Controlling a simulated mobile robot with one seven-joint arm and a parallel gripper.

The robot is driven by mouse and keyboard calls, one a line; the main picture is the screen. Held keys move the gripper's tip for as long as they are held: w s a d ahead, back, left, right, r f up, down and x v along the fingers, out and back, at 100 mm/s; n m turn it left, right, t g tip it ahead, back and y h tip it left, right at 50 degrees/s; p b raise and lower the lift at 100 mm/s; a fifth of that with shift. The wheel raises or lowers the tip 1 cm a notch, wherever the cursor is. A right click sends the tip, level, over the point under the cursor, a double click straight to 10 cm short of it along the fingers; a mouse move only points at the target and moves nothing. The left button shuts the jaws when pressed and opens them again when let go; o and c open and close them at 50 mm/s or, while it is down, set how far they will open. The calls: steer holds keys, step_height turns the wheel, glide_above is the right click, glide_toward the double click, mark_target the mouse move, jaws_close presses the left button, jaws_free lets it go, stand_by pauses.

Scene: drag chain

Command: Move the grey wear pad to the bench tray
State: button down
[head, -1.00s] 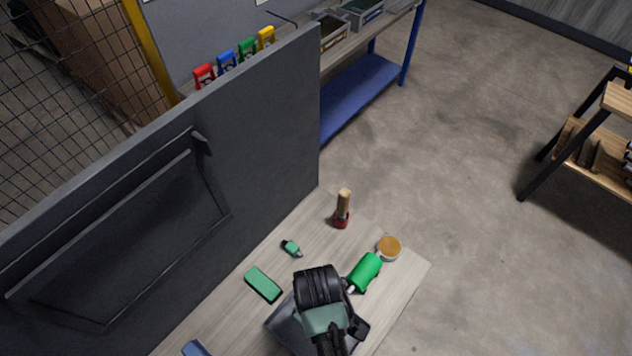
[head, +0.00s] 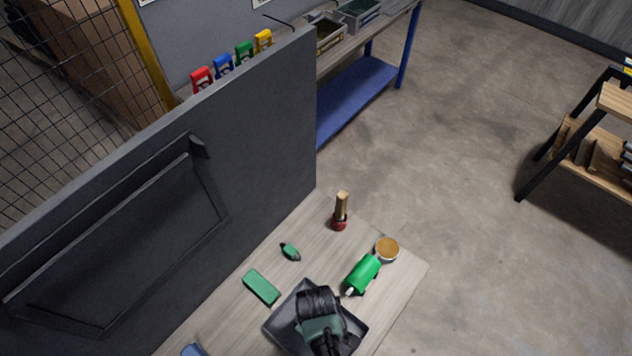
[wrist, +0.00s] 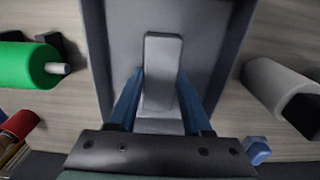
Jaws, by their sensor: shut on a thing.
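The grey wear pad (wrist: 163,58) is a pale, narrow block seen in the wrist view. My gripper (wrist: 160,88) is shut on it, with a blue finger along each side. The dark grey bench tray (wrist: 97,50) lies below and around the pad in the wrist view. I cannot tell whether the pad touches the tray floor. In the head view the tray (head: 281,314) sits on the wooden bench top, and my gripper (head: 320,312) is over it. My wrist hides the pad and part of the tray there.
Right of the tray are a green cylinder (head: 363,274) and a round tan-topped container (head: 387,248). A red brush with a wooden handle (head: 340,212) stands behind. A green block (head: 262,287) and small green item (head: 290,252) lie left. A tall dark panel (head: 250,130) borders the bench.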

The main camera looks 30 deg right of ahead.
steer(key=shift+f, duration=0.1)
steer(key=shift+c, duration=1.7)
jaws_free()
step_height(320, 180, up, 12)
